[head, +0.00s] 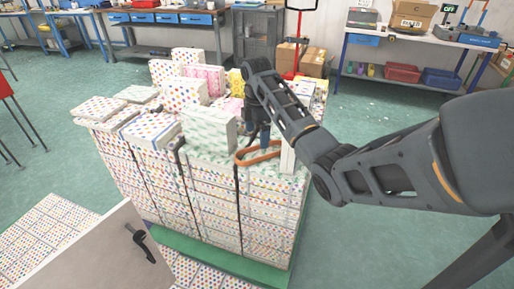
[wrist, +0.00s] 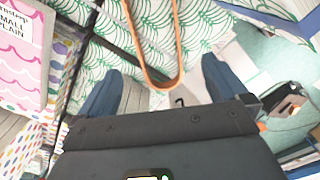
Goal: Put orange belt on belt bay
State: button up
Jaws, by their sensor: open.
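The orange belt (head: 262,158) is a thin tan-orange loop at the front right of a large stack of patterned boxes, beside a green-and-white leaf-patterned box. My gripper (head: 257,137) points down just above and behind the belt's near edge. In the wrist view the belt (wrist: 162,86) shows as a U whose curved end lies between my two spread fingers (wrist: 160,88). The fingers are open, and I see no contact with the belt. I cannot tell which spot is the belt bay.
The box stack (head: 205,205) has uneven boxes on top, with the green leaf box (head: 208,132) close left of my gripper. A pale cabinet door (head: 105,250) stands at the lower left. Workbenches line the back. Green floor is free right of the stack.

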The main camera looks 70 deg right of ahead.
aim_at(257, 156)
jog(key=shift+d+f+p, duration=0.15)
jog(key=shift+f+p, duration=0.3)
jog(key=shift+f, duration=3.15)
jog(key=shift+c, duration=0.5)
jog(key=c, duration=1.2)
jog(key=shift+o, duration=0.2)
jog(key=shift+r, duration=0.15)
notch_tip(257, 156, up, 18)
jog(key=p, duration=0.3)
